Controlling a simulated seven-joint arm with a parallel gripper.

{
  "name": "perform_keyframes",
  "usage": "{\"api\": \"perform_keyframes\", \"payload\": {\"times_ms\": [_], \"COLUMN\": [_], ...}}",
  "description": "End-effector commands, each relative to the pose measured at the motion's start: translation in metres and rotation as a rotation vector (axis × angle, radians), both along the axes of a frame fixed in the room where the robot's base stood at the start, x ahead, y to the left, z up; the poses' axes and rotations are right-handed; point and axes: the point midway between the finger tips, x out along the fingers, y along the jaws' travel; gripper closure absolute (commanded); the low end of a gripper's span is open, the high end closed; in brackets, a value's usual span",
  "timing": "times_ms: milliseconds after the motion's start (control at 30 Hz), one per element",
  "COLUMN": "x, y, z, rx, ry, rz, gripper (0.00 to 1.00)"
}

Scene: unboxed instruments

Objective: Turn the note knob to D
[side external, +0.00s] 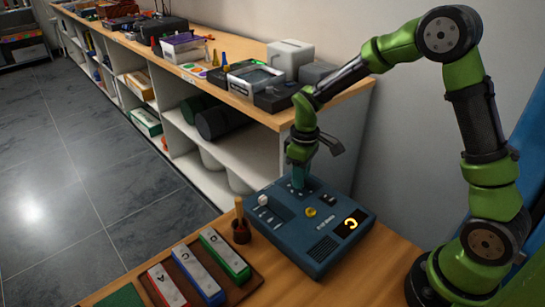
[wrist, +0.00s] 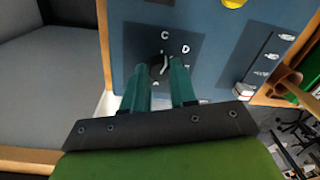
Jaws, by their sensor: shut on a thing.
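The blue instrument box (side external: 315,248) sits on the wooden table, with a lit display (side external: 352,222) that seems to read C. The note knob (wrist: 158,66) is a small dark knob on a darker panel, with white letters C and D printed around its upper right; other marks are partly hidden. My gripper (wrist: 160,72) points at the panel, its two teal fingers on either side of the knob, shut on it. In the side view my gripper (side external: 299,182) is down at the box's far end, where it hides the knob. The knob's exact pointer direction is unclear.
Coloured lettered bars (side external: 198,275) lie at the front left. A shelf unit (side external: 235,150) with objects stands behind.

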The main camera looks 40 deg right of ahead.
Motion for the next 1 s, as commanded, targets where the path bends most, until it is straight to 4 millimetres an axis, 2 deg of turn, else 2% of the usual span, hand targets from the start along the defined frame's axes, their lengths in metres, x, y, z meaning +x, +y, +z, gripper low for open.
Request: {"api": "perform_keyframes", "payload": {"times_ms": [500,1000], "x": [-0.0004,-0.0006], "y": [-0.0003,-0.0006], "z": [0.0015,0.0016], "rx": [0.001,0.001], "ry": [0.0,0.0], "rz": [-0.369,-0.46], "gripper": [1.0,1.0]}}
